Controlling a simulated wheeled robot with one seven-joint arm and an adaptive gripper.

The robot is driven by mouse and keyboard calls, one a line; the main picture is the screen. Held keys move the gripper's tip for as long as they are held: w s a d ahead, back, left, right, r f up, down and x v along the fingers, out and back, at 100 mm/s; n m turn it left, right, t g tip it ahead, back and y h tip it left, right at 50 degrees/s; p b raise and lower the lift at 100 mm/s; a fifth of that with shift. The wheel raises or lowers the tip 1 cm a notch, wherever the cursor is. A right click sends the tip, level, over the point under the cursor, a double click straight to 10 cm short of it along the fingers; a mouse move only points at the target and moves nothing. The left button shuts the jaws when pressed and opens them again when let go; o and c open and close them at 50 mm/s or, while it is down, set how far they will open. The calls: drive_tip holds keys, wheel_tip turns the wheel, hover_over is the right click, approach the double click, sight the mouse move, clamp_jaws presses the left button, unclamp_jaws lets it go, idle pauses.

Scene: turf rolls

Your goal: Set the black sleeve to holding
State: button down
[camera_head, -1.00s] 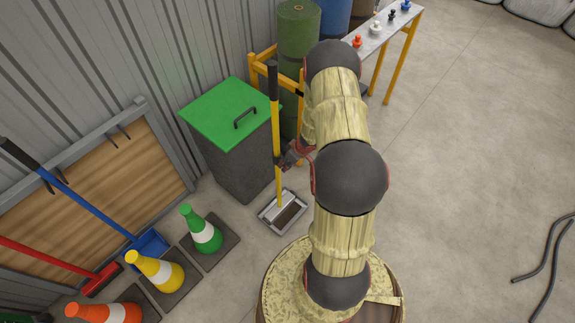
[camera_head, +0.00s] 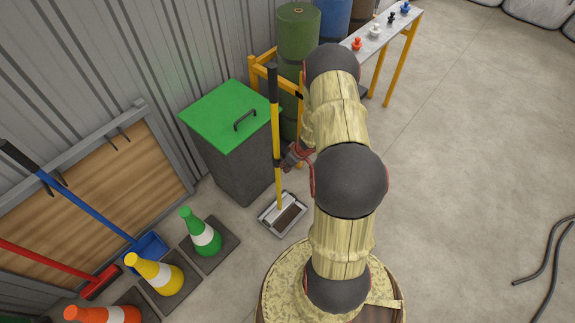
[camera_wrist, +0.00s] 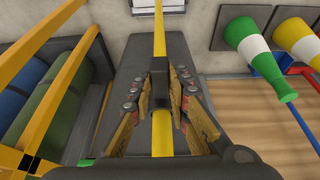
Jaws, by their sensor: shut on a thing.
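The black sleeve (camera_wrist: 158,72) is a short dark collar around a yellow pole (camera_wrist: 162,130), seen in the wrist view. In the head view the sleeve (camera_head: 277,163) sits partway down the upright yellow pole (camera_head: 278,188), below its black top grip (camera_head: 273,82). My gripper (camera_wrist: 161,80) is shut on the sleeve, one finger on each side. In the head view my gripper (camera_head: 291,157) reaches the pole from the right, partly hidden by my arm. The pole's foot stands in a grey pan (camera_head: 282,214) on the floor.
A dark bin with a green lid (camera_head: 228,112) stands close behind the pole. Green, yellow and orange cones (camera_head: 203,232) stand front left, near blue and red long-handled tools (camera_head: 85,212). A yellow rack (camera_head: 262,62) holds rolls behind. The floor at right is mostly clear.

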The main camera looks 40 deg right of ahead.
idle(0.5)
wheel_tip(320, 180, down, 3)
drive_tip(key=shift+b, duration=0.5)
drive_tip(key=shift+s+a+f, duration=0.1)
drive_tip(key=shift+f, duration=0.15)
drive_tip(key=c, duration=1.7)
unclamp_jaws()
drive_tip(key=shift+r, duration=0.1)
drive_tip(key=v, duration=1.1)
drive_tip(key=shift+r, duration=0.4)
